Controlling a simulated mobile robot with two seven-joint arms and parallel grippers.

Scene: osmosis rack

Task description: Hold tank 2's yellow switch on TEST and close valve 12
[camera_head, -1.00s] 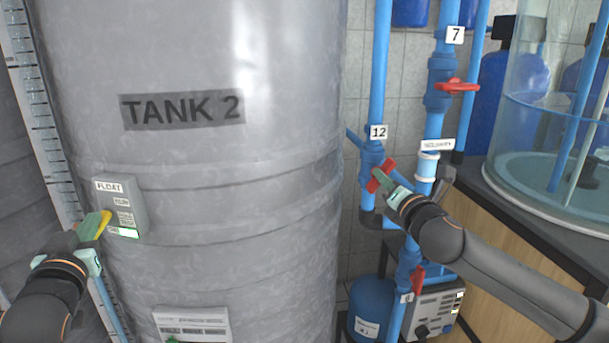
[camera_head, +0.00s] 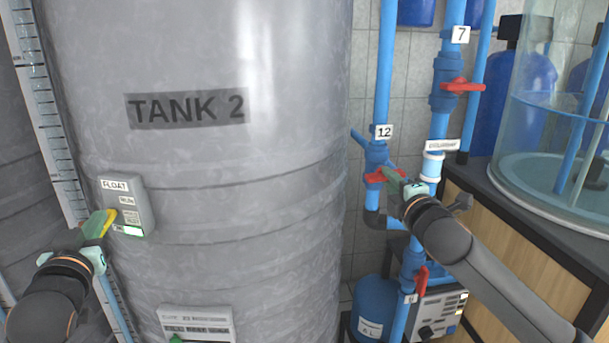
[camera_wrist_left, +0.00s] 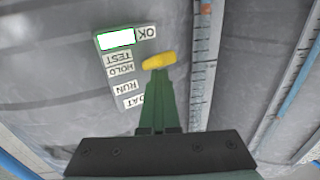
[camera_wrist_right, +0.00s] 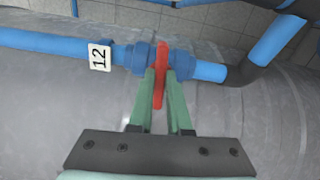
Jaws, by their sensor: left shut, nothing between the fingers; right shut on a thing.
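Tank 2 (camera_head: 240,150) carries a grey FLOAT box (camera_head: 140,205) with a yellow switch (camera_head: 111,217) on its left side. My left gripper (camera_head: 98,228) is shut, with its fingertips against the switch. In the left wrist view the yellow switch (camera_wrist_left: 160,61) lies beside the TEST and HOLD labels; the lamp panel (camera_wrist_left: 116,40) by OK has a green edge. Valve 12's red handle (camera_head: 374,178) sits crosswise to its vertical blue pipe. My right gripper (camera_head: 392,177) is shut on it; in the right wrist view the handle (camera_wrist_right: 161,60) stands between the fingers.
Valve 7's red handle (camera_head: 462,86) is above and right of valve 12. Another red valve handle (camera_head: 421,280) is below. A dark counter (camera_head: 480,185) with a clear tank (camera_head: 550,130) stands at the right, near my right arm.

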